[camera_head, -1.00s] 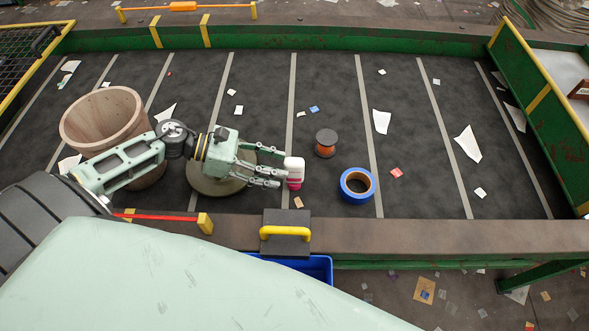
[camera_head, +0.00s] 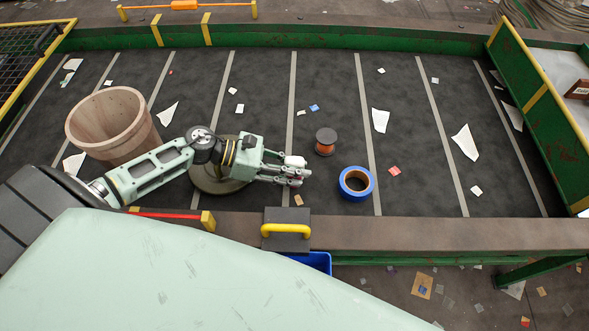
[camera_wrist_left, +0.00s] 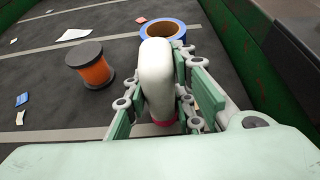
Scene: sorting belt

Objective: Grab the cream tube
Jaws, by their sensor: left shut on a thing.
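The cream tube (camera_head: 294,161) is white with a pinkish-red cap end. My left gripper (camera_head: 290,173) is shut on it above the dark belt, and the fingers hide most of it in the head view. In the left wrist view the tube (camera_wrist_left: 157,75) stands upright between the fingers of my left gripper (camera_wrist_left: 168,105), with its red end (camera_wrist_left: 165,123) low down. I cannot tell whether the tube touches the belt. My right gripper is not in view.
An orange-and-black spool (camera_head: 325,142) and a blue tape roll (camera_head: 356,183) lie right of the gripper. A wooden pot (camera_head: 110,125) stands left, and a round disc (camera_head: 215,183) lies under my left arm. Paper scraps dot the belt. A yellow-handled box (camera_head: 286,232) sits at the front edge.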

